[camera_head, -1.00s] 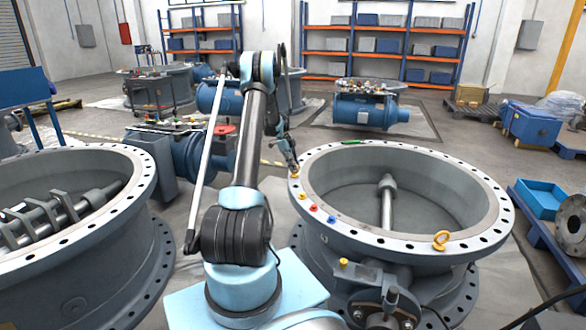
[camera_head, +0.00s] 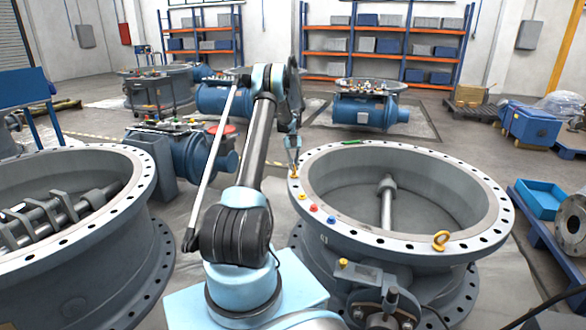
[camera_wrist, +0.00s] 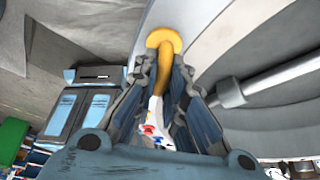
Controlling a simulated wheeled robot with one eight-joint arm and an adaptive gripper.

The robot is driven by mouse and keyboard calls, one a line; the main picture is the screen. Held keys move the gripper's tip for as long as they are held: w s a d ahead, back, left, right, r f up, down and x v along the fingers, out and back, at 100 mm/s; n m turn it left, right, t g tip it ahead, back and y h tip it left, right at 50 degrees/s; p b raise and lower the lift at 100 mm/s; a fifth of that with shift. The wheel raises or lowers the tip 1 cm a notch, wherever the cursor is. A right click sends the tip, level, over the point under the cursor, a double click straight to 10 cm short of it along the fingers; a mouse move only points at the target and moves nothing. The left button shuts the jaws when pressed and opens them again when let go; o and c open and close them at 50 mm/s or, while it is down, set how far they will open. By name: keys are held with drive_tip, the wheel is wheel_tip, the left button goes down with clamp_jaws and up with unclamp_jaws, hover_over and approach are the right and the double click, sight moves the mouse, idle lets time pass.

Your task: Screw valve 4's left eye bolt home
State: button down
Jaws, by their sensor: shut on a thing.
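The large round valve body (camera_head: 330,228) with a drilled flange stands right of my arm in the head view. My gripper (camera_head: 294,168) is at the left side of its flange, pointing down. In the wrist view my gripper (camera_wrist: 172,85) is shut on a yellow eye bolt (camera_wrist: 164,45), whose rounded end shows beyond the fingertips against the pale flange. The bolt's threads and hole are hidden, so I cannot tell how deep it sits. A second yellow eye bolt (camera_head: 440,239) stands upright on the flange's front right.
Red (camera_head: 314,207) and blue (camera_head: 331,219) small pieces sit on the flange near my gripper. A green item (camera_head: 353,143) lies on the far rim. Another large valve body (camera_head: 140,205) stands left of my arm. Blue bins and a pallet are at the right.

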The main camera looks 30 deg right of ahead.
drive_tip(key=shift+w+a+m+y, duration=0.1)
drive_tip(key=shift+m+y, duration=0.3)
drive_tip(key=shift+m, duration=0.6)
drive_tip(key=c, duration=1.7)
unclamp_jaws()
drive_tip(key=shift+o, duration=0.2)
drive_tip(key=shift+r, duration=0.1)
drive_tip(key=v, duration=1.1)
drive_tip(key=shift+r, duration=0.35)
